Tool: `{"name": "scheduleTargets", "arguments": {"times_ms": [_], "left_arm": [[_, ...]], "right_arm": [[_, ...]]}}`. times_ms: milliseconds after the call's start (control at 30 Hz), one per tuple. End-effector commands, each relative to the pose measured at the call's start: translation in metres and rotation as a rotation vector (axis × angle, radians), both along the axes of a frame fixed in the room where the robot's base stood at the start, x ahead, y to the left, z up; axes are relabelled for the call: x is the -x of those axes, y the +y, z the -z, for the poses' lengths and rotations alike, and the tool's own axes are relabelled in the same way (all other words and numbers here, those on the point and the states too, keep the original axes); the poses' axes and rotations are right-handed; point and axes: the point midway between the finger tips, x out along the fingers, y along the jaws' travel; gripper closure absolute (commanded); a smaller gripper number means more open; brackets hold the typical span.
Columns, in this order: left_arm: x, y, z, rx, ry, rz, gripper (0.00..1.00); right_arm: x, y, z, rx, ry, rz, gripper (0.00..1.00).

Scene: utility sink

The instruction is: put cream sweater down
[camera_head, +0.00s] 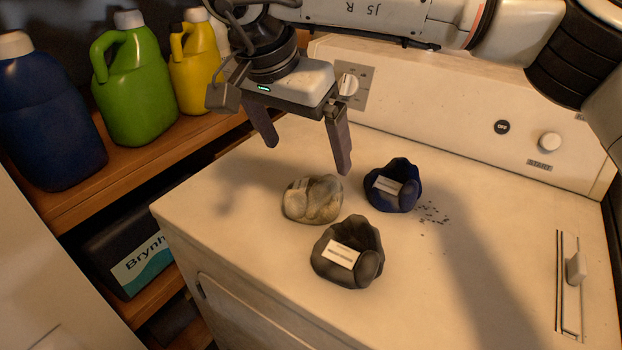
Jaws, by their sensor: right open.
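A crumpled cream bundle (313,200), which looks like the cream sweater, rests on the white machine top (240,195). My right gripper (308,158) is open and empty above and behind it, with its two fingers pointing down and apart from the cloth. A dark blue bundle with a white label (394,186) lies to the right of the cream one. A dark grey bundle with a white label (347,252) lies in front of both. My left gripper is not in view.
Blue (45,120), green (140,90) and yellow (193,68) jugs stand on a wooden shelf at the left. A control panel with knobs (549,142) rises behind the machine top. Small dark specks (432,213) lie beside the blue bundle. The right part of the top is mostly clear.

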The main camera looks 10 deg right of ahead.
Motion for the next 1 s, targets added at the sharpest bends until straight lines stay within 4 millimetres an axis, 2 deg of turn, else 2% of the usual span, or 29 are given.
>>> {"name": "scheduleTargets", "arguments": {"times_ms": [233, 367, 700, 933, 1000], "left_arm": [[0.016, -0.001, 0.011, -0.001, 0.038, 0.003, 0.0], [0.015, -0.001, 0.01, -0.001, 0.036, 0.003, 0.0], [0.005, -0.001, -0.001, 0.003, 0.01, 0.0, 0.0], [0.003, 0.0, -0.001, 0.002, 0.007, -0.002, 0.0], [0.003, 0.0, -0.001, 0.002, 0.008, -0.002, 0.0]], "right_arm": [[-0.009, -0.01, 0.034, -0.001, 0.003, 0.001, 0.06], [-0.01, -0.011, 0.042, -0.001, 0.002, -0.001, 0.06], [-0.019, -0.021, 0.084, -0.003, 0.003, 0.002, 0.06], [-0.02, -0.021, 0.087, -0.003, 0.001, 0.001, 0.06], [-0.02, -0.021, 0.087, -0.003, 0.001, 0.001, 0.18]]}}
